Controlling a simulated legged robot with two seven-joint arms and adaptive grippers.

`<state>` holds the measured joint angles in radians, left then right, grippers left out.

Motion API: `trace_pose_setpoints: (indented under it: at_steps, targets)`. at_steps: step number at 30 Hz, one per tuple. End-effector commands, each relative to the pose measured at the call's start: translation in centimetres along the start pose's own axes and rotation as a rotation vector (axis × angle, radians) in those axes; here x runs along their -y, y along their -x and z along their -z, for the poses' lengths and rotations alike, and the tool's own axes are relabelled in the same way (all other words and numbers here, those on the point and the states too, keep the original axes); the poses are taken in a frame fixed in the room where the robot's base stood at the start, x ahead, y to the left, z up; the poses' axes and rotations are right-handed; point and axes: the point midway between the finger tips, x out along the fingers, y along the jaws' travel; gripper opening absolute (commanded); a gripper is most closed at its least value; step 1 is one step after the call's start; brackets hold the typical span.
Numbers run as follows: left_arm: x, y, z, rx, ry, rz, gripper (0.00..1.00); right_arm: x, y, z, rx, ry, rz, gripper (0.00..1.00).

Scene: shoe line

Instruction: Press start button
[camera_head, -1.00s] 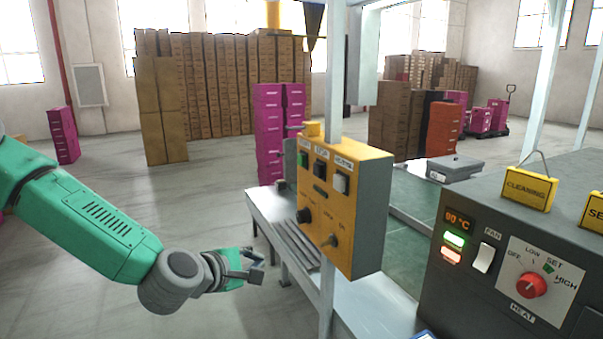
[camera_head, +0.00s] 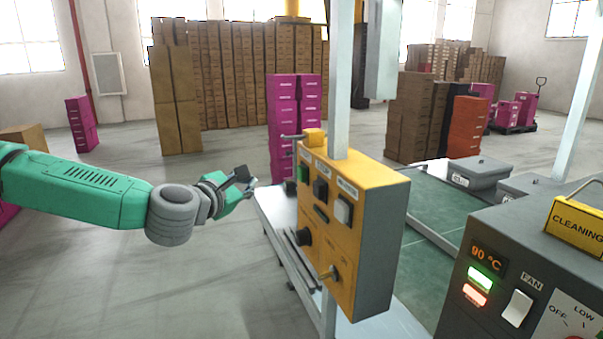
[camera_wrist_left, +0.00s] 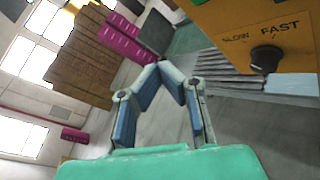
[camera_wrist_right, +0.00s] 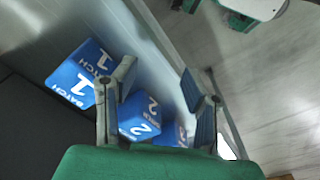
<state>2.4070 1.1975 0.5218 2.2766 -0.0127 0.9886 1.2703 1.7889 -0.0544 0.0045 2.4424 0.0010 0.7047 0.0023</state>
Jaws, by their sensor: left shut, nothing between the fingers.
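The yellow control box (camera_head: 355,240) is fixed to a pale post. Its front has a green button (camera_head: 303,173) at the top left, a black button (camera_head: 320,188) beside it and a white button (camera_head: 343,209) to the right. The small labels above are hard to read. My left gripper (camera_head: 248,184) is shut and empty, left of the box, apart from it and a little below the green button's height. In the left wrist view its fingertips (camera_wrist_left: 167,69) meet, with the box's SLOW/FAST knob (camera_wrist_left: 265,59) at the right. My right gripper (camera_wrist_right: 157,78) is open and empty.
The grey heater panel (camera_head: 500,270) with a FAN switch stands at the right. Behind the control box runs a green conveyor (camera_head: 430,250). Blue batch boxes (camera_wrist_right: 72,80) lie beyond the right gripper.

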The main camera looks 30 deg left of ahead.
Motion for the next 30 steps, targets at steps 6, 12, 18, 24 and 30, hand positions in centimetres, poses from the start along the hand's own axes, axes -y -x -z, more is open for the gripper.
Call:
trace_pose_setpoints:
  at_steps: [6,12,18,24,30]
  targets:
    - [0.8,-1.2,-0.5,0.000,-0.005,0.000,0.00,0.0,-0.8,0.1,-0.003,0.000,0.000,0.40]
    - [2.3,-3.1,-2.1,0.000,-0.006,0.001,0.00,0.0,-1.5,0.0,-0.002,0.001,0.000,0.40]
    - [3.9,-4.9,-3.6,0.001,-0.007,0.000,0.00,0.0,-2.2,0.0,-0.002,0.000,0.000,0.40]
    - [4.3,-5.8,-4.2,0.001,-0.003,-0.001,0.00,0.0,-2.6,0.0,-0.002,0.000,0.000,0.40]
    - [4.3,-6.0,-4.3,0.001,0.000,0.000,0.00,0.0,-2.7,0.0,-0.002,0.000,0.000,0.40]
